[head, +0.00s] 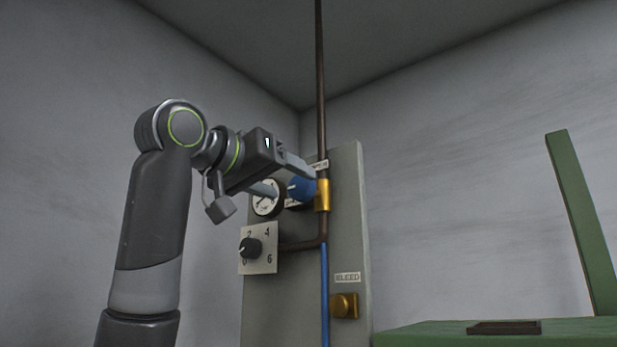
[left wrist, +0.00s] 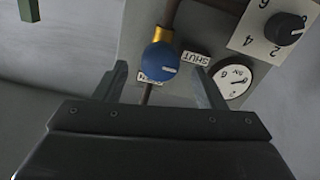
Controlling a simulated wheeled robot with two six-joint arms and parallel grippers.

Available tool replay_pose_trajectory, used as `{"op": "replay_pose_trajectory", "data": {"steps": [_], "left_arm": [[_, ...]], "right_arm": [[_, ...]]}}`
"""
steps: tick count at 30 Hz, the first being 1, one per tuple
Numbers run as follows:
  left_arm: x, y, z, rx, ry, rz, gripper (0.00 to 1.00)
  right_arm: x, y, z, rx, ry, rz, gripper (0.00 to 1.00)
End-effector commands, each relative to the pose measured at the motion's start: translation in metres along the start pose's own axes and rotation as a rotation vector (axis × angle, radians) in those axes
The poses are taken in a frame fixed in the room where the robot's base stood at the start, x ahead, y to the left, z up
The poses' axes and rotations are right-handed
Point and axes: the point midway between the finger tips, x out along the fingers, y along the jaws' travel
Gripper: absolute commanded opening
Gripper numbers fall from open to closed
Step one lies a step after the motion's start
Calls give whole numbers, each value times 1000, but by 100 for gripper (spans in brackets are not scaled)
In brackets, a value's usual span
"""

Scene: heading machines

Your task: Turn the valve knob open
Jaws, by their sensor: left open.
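The valve knob (head: 301,189) is round and blue with a white mark. It sits on a brass valve body (head: 322,195) on the grey panel. In the left wrist view the knob (left wrist: 160,63) shows between my two fingers, a little beyond the tips. Its white mark points right, toward the side of the SHUT label (left wrist: 196,58). Another label (left wrist: 149,78) below the knob is partly hidden. My left gripper (head: 295,183) is open and empty in front of the knob; it also shows in the left wrist view (left wrist: 162,78). My right gripper is in neither view.
A round gauge (head: 265,199) lies just left of the knob. Below it is a black dial (head: 251,248) on a numbered plate. A brass BLEED knob (head: 344,305) is lower on the panel. A dark pipe (head: 320,80) runs up. A green machine (head: 430,334) stands right.

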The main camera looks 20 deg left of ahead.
Motion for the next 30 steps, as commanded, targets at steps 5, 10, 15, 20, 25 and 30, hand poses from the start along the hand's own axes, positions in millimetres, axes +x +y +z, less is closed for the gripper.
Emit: {"op": "replay_pose_trajectory", "data": {"steps": [5, 10, 15, 20, 25, 30], "left_arm": [[37, 1, -4, -1, -2, 1, 64], [58, 1, -3, 0, -1, 0, 64], [67, 0, -1, 0, 0, 0, 64], [68, 0, 0, 0, 1, 0, 64], [68, 0, 0, 0, 1, 0, 58], [68, 0, 0, 0, 1, 0, 35]], "right_arm": [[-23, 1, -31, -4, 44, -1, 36], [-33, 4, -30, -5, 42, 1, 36], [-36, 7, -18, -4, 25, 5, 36], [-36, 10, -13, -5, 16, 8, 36], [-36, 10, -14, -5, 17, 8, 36], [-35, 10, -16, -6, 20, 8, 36]]}}
